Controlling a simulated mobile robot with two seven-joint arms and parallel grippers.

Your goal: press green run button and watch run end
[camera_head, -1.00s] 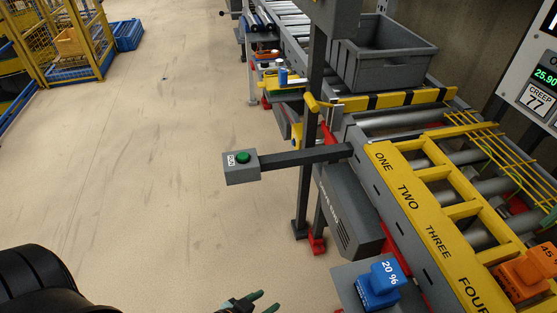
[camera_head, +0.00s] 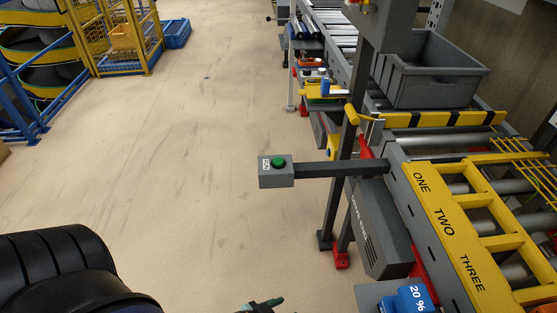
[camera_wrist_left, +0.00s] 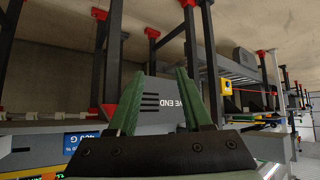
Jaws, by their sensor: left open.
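The green run button (camera_head: 278,162) sits on a small grey box (camera_head: 276,180) with a white label, at the end of a dark arm reaching left from the conveyor frame. My left gripper (camera_head: 262,305) shows only as a green fingertip at the bottom edge of the head view, well below the button box. In the left wrist view the left gripper (camera_wrist_left: 156,95) is open, its two green fingers apart with nothing between them. Behind them is a grey housing (camera_wrist_left: 165,112) lettered with "END". The button cannot be made out in the wrist view. My right gripper is not in view.
The conveyor with its yellow lane frame (camera_head: 445,235) fills the right side, marked ONE, TWO, THREE. A grey bin (camera_head: 432,75) stands on it farther back. Floor (camera_head: 180,150) left of the button is clear.

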